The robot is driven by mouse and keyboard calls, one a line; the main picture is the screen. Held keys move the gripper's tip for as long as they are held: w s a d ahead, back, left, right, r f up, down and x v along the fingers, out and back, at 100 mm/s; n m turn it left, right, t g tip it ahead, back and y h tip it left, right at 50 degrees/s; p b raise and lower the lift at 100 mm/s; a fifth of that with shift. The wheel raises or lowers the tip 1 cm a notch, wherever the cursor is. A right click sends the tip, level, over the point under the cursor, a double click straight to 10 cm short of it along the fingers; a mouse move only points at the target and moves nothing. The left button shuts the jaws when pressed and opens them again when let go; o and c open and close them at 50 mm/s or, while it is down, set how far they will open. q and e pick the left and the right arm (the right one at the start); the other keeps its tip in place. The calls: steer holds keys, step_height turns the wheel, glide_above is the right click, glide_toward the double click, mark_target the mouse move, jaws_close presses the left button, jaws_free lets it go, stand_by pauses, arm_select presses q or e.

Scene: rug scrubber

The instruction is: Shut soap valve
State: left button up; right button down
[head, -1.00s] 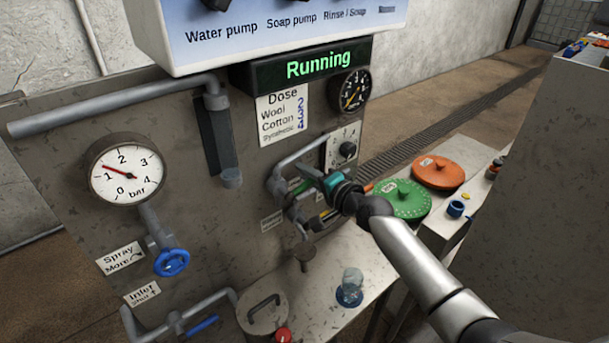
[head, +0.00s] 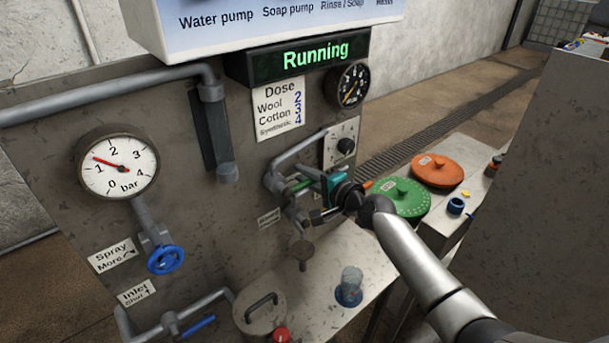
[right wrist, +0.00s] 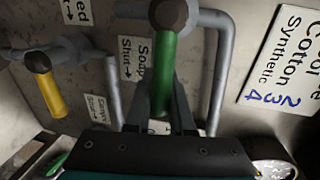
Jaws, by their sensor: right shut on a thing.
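The soap valve's green lever (right wrist: 163,78) runs down the middle of the right wrist view from a brown pivot on a grey pipe. A label reading "Soap Shut" with an arrow (right wrist: 136,58) is just left of it. My right gripper (right wrist: 163,112) is shut on the lever, with one dark finger on each side. In the head view my right gripper (head: 319,186) is at the pipes on the panel, and the green lever (head: 302,185) shows partly beside it. The gripper hides part of the valve. My left gripper is not in view.
A yellow lever (right wrist: 47,92) is on a neighbouring pipe. The display (head: 312,55) reads "Running". A blue handwheel (head: 166,259) is under the bar gauge (head: 118,163). A clear cup (head: 351,283) and lidded pot (head: 260,312) stand below. Green (head: 400,198) and orange (head: 438,171) lids are behind my arm.

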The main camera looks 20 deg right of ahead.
steer(key=c, duration=0.8)
jaws_free()
steer(key=shift+p+v, duration=0.6)
steer(key=shift+v, duration=7.05)
steer(key=shift+f, duration=0.1)
steer(key=b+v, duration=0.2)
steer(key=v, duration=0.7)
